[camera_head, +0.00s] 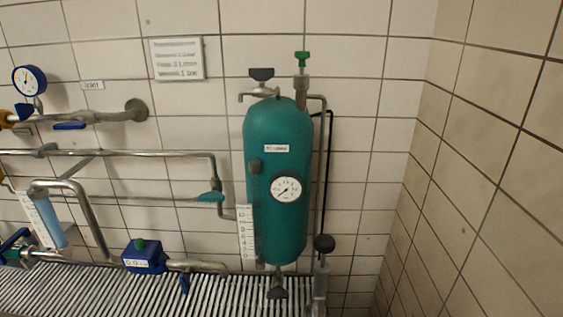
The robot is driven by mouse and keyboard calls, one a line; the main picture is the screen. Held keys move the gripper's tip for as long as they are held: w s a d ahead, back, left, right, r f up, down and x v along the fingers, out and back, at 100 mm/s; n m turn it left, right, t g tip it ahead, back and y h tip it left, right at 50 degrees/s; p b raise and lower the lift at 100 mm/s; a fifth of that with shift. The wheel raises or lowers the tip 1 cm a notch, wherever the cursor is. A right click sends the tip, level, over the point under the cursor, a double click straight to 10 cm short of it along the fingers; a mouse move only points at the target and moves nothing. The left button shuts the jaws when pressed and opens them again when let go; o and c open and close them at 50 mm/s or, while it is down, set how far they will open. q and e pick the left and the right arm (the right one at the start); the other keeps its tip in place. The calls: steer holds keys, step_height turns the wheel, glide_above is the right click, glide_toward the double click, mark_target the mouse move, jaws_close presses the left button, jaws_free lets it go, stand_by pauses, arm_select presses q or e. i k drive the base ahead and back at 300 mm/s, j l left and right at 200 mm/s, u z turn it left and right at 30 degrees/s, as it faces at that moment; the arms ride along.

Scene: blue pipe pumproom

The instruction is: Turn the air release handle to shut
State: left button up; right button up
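A green tank (279,150) stands upright against the tiled wall, with a white label and a round gauge (286,189) on its front. A black handle (262,74) sits on a grey fitting with a side spout on top of the tank. A small green handle (302,57) sits on a vertical fitting just right of it. A black handle (277,293) is under the tank, and a round black knob (324,243) is at its lower right. No readable label tells which is the air release handle. Neither of my grippers is in view.
Grey pipes with a blue gauge (28,80), a teal lever (210,197) and a blue meter (143,256) run along the left. A ribbed grey surface (80,290) lies below. A tiled side wall (490,150) closes off the right.

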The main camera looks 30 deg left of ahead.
mark_target(259, 75)
steer(key=u, duration=1.3)
